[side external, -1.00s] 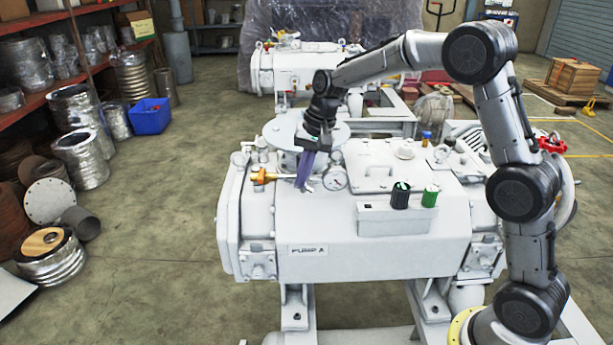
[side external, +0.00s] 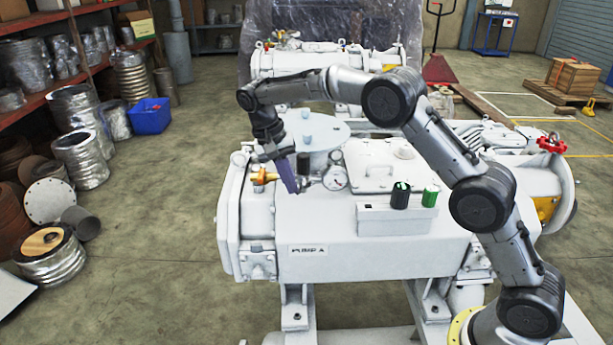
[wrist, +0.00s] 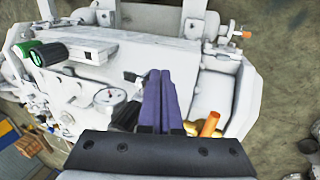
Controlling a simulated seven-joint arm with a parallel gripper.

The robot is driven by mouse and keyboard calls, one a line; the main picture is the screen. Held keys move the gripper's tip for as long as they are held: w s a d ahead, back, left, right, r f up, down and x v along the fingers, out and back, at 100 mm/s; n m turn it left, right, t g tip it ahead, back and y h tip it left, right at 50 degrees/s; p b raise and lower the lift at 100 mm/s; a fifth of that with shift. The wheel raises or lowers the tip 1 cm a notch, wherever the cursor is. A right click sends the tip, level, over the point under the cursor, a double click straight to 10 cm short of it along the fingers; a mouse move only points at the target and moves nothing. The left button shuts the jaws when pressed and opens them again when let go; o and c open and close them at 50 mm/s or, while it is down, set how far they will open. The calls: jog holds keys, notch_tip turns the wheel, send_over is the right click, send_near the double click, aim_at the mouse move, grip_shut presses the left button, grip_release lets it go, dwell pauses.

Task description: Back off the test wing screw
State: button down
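My gripper (side external: 291,187) has purple fingers and is tilted down over the left end of the white pump (side external: 350,245), between a brass-and-orange fitting (side external: 262,177) and a round dial gauge (side external: 335,178). In the wrist view the fingers (wrist: 161,75) lie side by side with no clear gap and nothing visible between them. The gauge (wrist: 109,97) shows left of the fingers there. The fitting's orange part (wrist: 209,124) shows to their right, partly hidden by the gripper body. I cannot make out a wing screw for certain; the fingers may hide it.
A control box (side external: 393,215) with black and green knobs stands on the pump's front edge. A flat round flange (side external: 310,134) lies behind my gripper. A red handwheel (side external: 552,144) is at the right end.

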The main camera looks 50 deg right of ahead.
jog(key=shift+w+a+f, duration=0.1)
jog(key=shift+f, duration=0.5)
jog(key=shift+w+a+f, duration=0.1)
jog(key=shift+f, duration=0.45)
jog(key=shift+s+d, duration=0.1)
jog(key=shift+s, duration=0.05)
dwell(0.9)
